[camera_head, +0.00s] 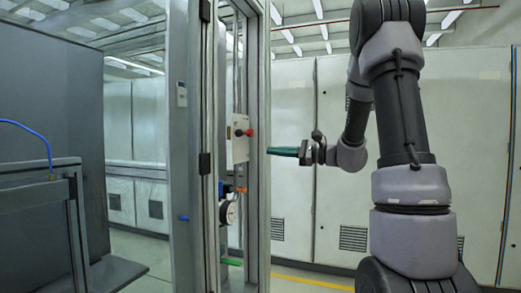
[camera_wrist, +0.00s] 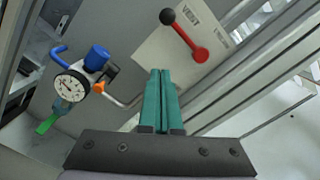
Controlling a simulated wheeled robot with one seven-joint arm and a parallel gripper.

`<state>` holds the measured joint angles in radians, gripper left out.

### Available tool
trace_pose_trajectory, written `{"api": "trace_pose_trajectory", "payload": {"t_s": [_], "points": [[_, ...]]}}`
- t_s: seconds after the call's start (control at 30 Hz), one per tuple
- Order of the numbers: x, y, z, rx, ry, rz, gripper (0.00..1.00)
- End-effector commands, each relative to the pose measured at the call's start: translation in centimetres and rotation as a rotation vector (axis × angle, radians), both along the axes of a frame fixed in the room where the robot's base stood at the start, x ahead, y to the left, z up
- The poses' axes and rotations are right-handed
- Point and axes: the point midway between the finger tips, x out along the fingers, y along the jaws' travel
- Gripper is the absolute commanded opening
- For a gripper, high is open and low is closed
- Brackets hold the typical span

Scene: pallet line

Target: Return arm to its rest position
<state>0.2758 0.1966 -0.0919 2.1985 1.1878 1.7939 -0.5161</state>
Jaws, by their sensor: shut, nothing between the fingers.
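My gripper (camera_head: 270,151) has green fingers and shows at the middle of the head view, stretched out to the left from my arm. In the wrist view its two green fingers (camera_wrist: 160,75) lie side by side, shut with nothing between them. In the head view the panel (camera_head: 237,140) stands just left of the fingertips on a metal frame. I cannot tell whether the fingers touch anything.
A metal post (camera_head: 257,210) stands close to the fingertips. A round gauge (camera_wrist: 70,86) with a blue cap and an orange part sits left of the fingers, with a green piece (camera_wrist: 45,125) below it. Pale cabinets (camera_head: 292,190) line the back. A dark stand (camera_head: 40,225) is at left.

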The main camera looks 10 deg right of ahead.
Motion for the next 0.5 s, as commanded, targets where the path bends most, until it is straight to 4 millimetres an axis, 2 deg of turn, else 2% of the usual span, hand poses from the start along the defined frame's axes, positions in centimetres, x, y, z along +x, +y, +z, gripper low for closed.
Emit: {"api": "trace_pose_trajectory", "payload": {"t_s": [0.1, 0.27, 0.37, 0.47, 0.5], "points": [[-0.9, -1.5, 0.0, 0.002, 0.0, -0.001, 0.0], [-1.8, -2.0, 0.0, -0.011, 0.0, 0.009, 0.0], [-3.6, -0.4, 0.1, -0.079, 0.003, 0.061, 0.0], [-7.3, 2.5, -0.2, -0.231, 0.005, 0.155, 0.0], [-9.1, 3.7, -0.6, -0.313, 0.003, 0.198, 0.0]]}}
